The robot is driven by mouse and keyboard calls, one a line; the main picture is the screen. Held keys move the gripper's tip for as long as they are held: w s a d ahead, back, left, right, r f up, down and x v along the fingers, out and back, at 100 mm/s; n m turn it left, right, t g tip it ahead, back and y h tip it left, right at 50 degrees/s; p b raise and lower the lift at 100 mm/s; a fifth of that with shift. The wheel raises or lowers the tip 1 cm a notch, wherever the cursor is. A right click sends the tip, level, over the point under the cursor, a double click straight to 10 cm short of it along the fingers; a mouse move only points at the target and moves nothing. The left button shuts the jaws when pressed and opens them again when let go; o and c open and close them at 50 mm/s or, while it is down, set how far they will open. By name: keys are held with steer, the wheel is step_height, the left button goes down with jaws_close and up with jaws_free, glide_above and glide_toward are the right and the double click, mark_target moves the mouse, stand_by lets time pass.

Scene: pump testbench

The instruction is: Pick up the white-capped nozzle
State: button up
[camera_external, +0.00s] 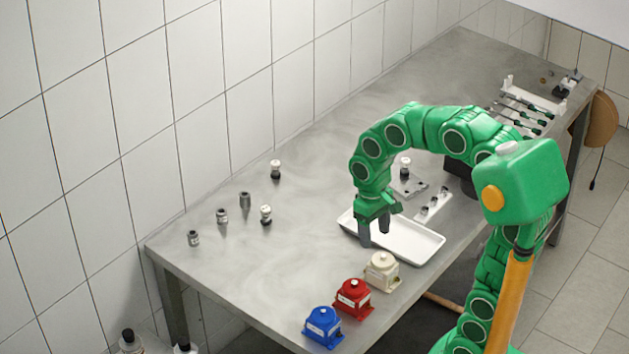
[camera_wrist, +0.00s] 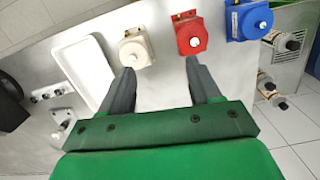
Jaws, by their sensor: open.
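Two white-capped nozzles stand upright on the left part of the steel table, one nearer the wall (camera_external: 275,169) and one closer to the middle (camera_external: 266,214). Another white-topped piece (camera_external: 405,167) stands on a small grey plate behind my arm. Three grey fittings without white caps stand to the left: one (camera_external: 244,200), one (camera_external: 222,217) and one (camera_external: 194,238). My gripper (camera_external: 375,237) is open and empty, above the white tray's left end, well right of the nozzles. In the wrist view the open fingers (camera_wrist: 158,85) point toward the pumps, and the two table nozzles are not visible.
A white tray (camera_external: 424,251) lies below my gripper. White (camera_external: 382,271), red (camera_external: 353,298) and blue (camera_external: 322,326) pump units line the front edge. A white holder (camera_external: 433,206) and a tool rack (camera_external: 525,108) are right.

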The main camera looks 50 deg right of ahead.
steer(key=w, duration=1.3)
steer(key=m+t, duration=0.1)
steer(key=m, duration=0.3)
glide_above(265, 208)
steer(key=f, duration=1.1)
steer(key=shift+s+d+f, duration=0.15)
steer(key=shift+s+f, duration=0.05)
steer(key=shift+f, duration=0.2)
steer(key=shift+w+d+f, duration=0.1)
steer(key=shift+w+f, duration=0.15)
steer(key=shift+s+a+f, duration=0.1)
steer(key=shift+a+f, duration=0.05)
steer(key=shift+f, duration=1.8)
steer(key=shift+a+f, duration=0.1)
steer(key=shift+f, duration=1.8)
steer(key=c, duration=1.1)
